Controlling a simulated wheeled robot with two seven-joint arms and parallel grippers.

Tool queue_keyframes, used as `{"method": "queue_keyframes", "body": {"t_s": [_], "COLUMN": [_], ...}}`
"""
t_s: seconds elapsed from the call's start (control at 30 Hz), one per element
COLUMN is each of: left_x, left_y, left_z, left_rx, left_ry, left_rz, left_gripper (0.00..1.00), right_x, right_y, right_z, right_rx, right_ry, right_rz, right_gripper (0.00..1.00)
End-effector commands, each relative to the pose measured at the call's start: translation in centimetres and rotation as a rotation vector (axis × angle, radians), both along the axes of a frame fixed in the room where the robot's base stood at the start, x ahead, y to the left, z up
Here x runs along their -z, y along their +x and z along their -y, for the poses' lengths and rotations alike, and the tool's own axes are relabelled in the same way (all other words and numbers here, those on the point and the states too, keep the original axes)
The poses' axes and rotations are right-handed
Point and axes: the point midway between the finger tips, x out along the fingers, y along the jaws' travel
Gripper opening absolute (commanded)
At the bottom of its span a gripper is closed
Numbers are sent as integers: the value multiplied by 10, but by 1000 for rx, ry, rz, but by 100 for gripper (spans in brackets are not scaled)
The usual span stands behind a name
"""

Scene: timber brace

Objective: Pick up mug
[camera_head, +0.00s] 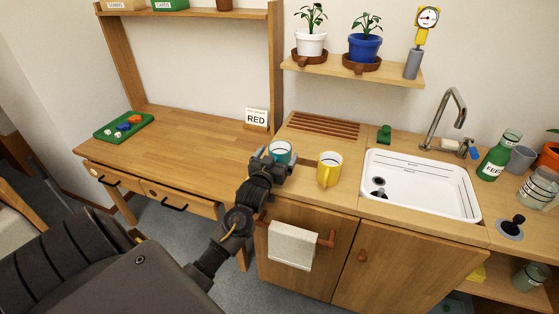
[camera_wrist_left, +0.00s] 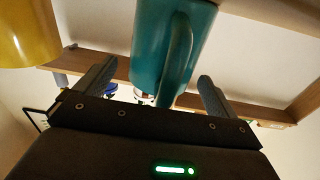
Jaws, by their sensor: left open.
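A teal mug (camera_head: 281,151) stands on the wooden counter, left of a yellow mug (camera_head: 329,168). My left gripper (camera_head: 272,163) is at the teal mug's near side, with its jaws open. In the left wrist view the teal mug (camera_wrist_left: 160,45) is close ahead, its handle pointing toward the open fingers (camera_wrist_left: 157,72), one on each side. I cannot tell whether a finger touches it. The yellow mug also shows at the upper left of the left wrist view (camera_wrist_left: 25,32). My right gripper is not in view.
A white sink (camera_head: 420,185) lies right of the yellow mug, with a tap (camera_head: 445,120) behind it. A RED sign (camera_head: 256,118) and a slatted wooden panel (camera_head: 325,125) are behind the mugs. A towel (camera_head: 291,245) hangs on the cabinet below. The left desk (camera_head: 190,140) is mostly clear.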

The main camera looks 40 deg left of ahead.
Motion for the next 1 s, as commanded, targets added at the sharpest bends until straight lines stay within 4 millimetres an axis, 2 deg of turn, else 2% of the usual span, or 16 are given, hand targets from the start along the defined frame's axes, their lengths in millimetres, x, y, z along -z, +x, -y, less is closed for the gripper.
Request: {"method": "queue_keyframes", "body": {"t_s": [0.23,0.6,0.67,1.0], "left_x": [0,0,-1,-6], "left_y": [1,1,1,1], "left_z": [0,0,0,0], "left_rx": [1,1,1,1], "left_ry": [0,0,1,1], "left_rz": [0,0,2,3], "left_gripper": [94,45,39,39], "right_x": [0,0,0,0], "right_y": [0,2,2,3], "right_z": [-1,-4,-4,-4], "right_rx": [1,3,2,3], "right_ry": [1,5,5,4], "right_rz": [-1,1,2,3], "right_gripper": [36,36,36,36]}}
